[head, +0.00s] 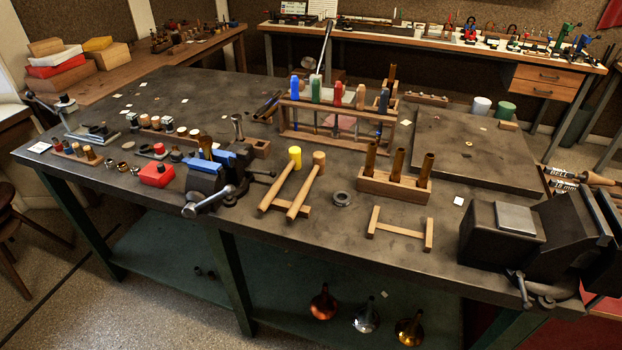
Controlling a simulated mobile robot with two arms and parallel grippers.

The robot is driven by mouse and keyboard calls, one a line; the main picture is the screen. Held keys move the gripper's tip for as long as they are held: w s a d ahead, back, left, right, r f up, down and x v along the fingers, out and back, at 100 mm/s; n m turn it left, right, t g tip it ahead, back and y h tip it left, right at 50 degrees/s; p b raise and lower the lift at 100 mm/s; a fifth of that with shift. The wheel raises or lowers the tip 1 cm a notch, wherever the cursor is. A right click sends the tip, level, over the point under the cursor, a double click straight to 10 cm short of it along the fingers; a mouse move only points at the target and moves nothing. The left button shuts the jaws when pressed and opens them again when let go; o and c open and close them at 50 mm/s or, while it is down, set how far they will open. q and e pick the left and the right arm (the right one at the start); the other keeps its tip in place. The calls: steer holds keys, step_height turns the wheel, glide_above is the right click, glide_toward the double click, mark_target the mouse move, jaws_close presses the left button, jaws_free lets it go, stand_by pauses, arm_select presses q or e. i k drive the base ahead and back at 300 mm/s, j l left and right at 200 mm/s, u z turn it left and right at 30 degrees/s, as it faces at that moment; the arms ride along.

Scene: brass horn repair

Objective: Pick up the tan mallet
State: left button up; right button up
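The tan mallet (306,190) lies near the middle of the dark workbench in the head view. Its tan head points to the back and its wooden handle slants toward the bench's front edge. A yellow-headed mallet (294,155) lies beside it on the left, roughly parallel. A small wooden bar shows between the handles near their front ends. Neither of my grippers is in view.
A blue vise (205,178) stands left of the mallets and a large dark vise (505,240) at the right. Behind is a rack of colored-handled tools (335,130). To the right are a dark ring (342,199), a wooden block with brass tubes (393,187) and an H-shaped wooden rest (400,232).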

mark_target(317, 157)
steer(key=i+j+z, duration=0.1)
steer(key=j+z, duration=1.05)
steer(key=j, duration=0.15)
steer(key=i, duration=0.05)
